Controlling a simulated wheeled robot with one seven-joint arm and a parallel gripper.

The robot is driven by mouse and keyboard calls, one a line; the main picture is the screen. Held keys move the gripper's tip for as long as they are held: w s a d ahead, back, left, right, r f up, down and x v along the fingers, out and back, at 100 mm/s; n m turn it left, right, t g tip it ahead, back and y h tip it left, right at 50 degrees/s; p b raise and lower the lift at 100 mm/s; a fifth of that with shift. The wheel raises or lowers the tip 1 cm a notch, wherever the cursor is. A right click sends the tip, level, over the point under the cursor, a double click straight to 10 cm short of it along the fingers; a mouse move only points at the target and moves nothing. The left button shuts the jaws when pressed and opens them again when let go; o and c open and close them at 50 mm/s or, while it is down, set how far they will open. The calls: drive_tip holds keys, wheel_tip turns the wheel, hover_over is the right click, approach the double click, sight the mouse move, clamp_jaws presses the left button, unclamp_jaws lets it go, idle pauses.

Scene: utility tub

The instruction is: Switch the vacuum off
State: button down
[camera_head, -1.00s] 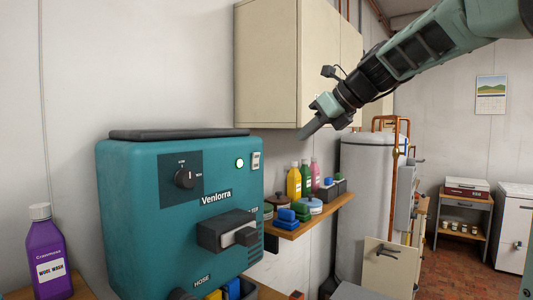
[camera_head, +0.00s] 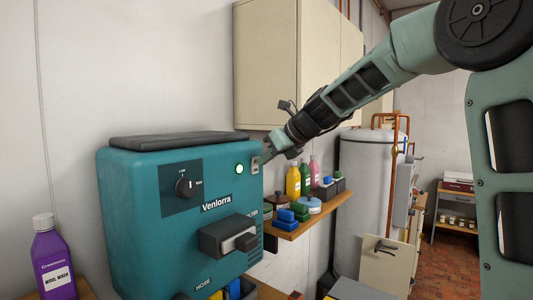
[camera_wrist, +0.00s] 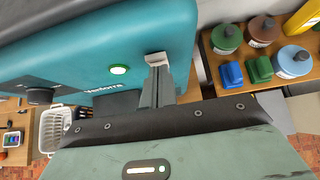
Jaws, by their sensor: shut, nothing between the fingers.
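The vacuum is the teal Venlorra unit (camera_head: 150,235) on the wall at the left. Its round lamp (camera_head: 239,169) glows green and also shows in the wrist view (camera_wrist: 119,70). A small pale switch plate (camera_head: 255,167) sits just right of the lamp. A dial (camera_head: 185,186) is on the dark panel to the left. My gripper (camera_head: 268,157) is shut and empty, its tip at the upper right edge of the switch plate. In the wrist view my gripper (camera_wrist: 158,78) points at the pale plate and partly hides it; I cannot tell whether they touch.
A wooden shelf (camera_head: 312,222) with bottles, tins and brushes is right of the vacuum. A cream wall cabinet (camera_head: 268,65) hangs above. A purple wool wash bottle (camera_head: 52,262) stands at lower left. A white tank (camera_head: 360,190) stands further back.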

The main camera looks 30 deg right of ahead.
drive_tip(key=shift+r, duration=0.1)
idle(0.3)
drive_tip(key=p, duration=0.2)
drive_tip(key=shift+w+p, duration=0.25)
drive_tip(key=shift+p, duration=0.05)
drive_tip(key=shift+r+p, duration=0.8)
drive_tip(key=shift+p, duration=0.2)
